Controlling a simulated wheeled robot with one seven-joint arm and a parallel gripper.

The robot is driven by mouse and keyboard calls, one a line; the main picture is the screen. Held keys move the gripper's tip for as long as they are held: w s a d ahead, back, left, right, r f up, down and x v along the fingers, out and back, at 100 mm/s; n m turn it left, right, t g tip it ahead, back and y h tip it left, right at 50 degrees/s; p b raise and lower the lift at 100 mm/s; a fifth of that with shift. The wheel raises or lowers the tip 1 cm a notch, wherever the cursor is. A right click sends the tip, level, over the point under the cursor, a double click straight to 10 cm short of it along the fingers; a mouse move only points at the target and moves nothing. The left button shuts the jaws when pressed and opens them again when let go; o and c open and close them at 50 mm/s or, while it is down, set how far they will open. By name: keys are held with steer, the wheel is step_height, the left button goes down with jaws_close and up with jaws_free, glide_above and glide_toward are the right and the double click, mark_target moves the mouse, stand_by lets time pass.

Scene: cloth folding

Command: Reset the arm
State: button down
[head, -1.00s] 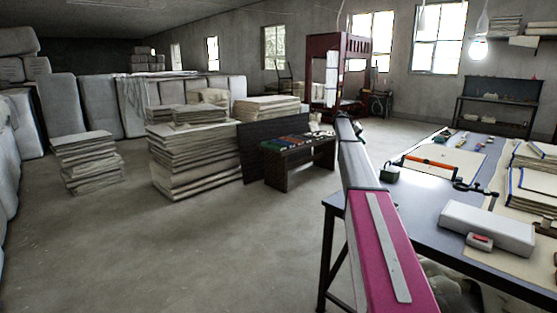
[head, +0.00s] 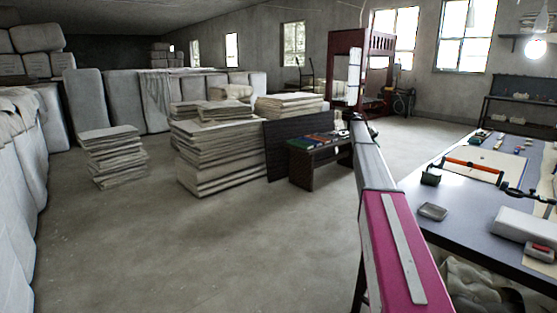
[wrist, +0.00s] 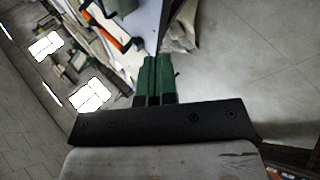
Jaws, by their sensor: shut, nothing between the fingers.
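My gripper (wrist: 153,80) shows in the wrist view, its two green fingers side by side and shut with nothing between them. Beyond the fingers are the edge of a work table and the bare grey floor. In the head view my pink and grey arm crosses the right half, in front of the table's left edge; the gripper itself cannot be made out there.
A blue-grey work table (head: 466,222) on the right holds a white box (head: 525,228), a small tray (head: 433,211) and tools. Stacked boards (head: 222,158), a dark bench (head: 318,165) and wrapped bales (head: 125,102) stand to the left. Open floor lies in the middle.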

steer(key=s+a+f+n+t+y, duration=0.1)
steer(key=s+a+f+n+y, duration=0.1)
steer(key=s+a+f, duration=0.85)
steer(key=s+a+f+n+t+y, duration=0.1)
steer(key=s+a+f+y, duration=0.1)
steer(key=s+a+f, duration=0.85)
steer(key=s+a+f+y, duration=0.1)
steer(key=s+a+f, duration=0.2)
steer(key=s, duration=0.9)
steer(key=s+a+f+n+y, duration=0.1)
steer(key=s+a+f, duration=0.3)
steer(key=s, duration=0.7)
steer(key=s+a+f+t+y, duration=0.1)
steer(key=s+a+f+y, duration=0.2)
steer(key=s, duration=0.9)
steer(key=shift+s+a+f+n, duration=0.35)
steer(key=shift+a+f+n, duration=0.1)
steer(key=shift+a, duration=0.65)
steer(key=shift+a, duration=0.1)
